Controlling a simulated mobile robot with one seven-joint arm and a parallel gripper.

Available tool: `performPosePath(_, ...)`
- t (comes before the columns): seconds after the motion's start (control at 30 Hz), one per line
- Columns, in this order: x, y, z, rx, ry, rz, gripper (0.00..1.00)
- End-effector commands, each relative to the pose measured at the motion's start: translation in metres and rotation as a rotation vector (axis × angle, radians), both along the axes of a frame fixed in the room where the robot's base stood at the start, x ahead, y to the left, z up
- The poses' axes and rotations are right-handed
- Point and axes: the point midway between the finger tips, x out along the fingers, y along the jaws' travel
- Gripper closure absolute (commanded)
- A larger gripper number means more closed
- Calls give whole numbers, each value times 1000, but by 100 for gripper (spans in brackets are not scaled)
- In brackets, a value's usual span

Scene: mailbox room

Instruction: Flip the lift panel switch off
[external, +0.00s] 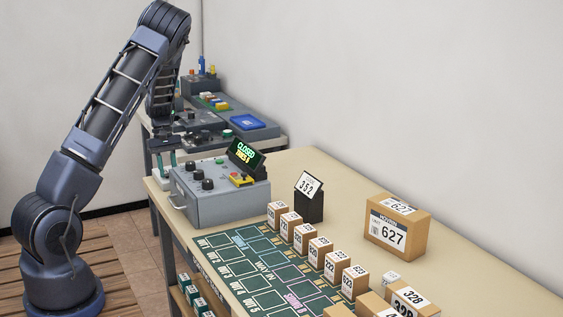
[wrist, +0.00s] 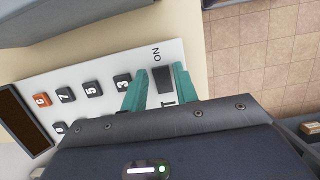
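In the wrist view, a pale lift panel (wrist: 75,72) fills the left side, with several dark number keys and an orange key. A small dark grey switch (wrist: 162,80) sits at its right edge, with "ON" printed above it and a partly hidden label ending in "T" below. My gripper (wrist: 158,82) has its teal fingers apart, one on each side of the switch; I cannot tell whether either touches it. Which way the switch is set is not clear. In the external view, my gripper (external: 166,160) points down behind the grey control box; the switch cannot be made out there.
The grey control box (external: 222,197), with knobs and a "CLOSED" display (external: 245,153), stands close to my gripper. Numbered boxes line the mat (external: 240,270), and a larger box marked 627 (external: 396,229) stands at right. Tiled floor (wrist: 265,55) lies beyond the panel.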

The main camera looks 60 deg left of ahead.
Motion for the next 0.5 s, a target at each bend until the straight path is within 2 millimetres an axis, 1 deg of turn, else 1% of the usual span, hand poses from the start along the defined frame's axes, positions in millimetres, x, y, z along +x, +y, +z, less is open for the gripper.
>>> performPosePath(0.03, 0, 0, 0, 0, 0, 0, 60)
performPosePath(0.07, 0, 0, 0, 1, 0, 0, 58)
performPosePath(0.33, 0, 1, 1, 2, 0, 0, 58)
performPosePath(0.43, 0, 2, 6, 2, -1, 0, 58)
performPosePath(0.5, 0, 4, 13, 3, -1, -1, 58)
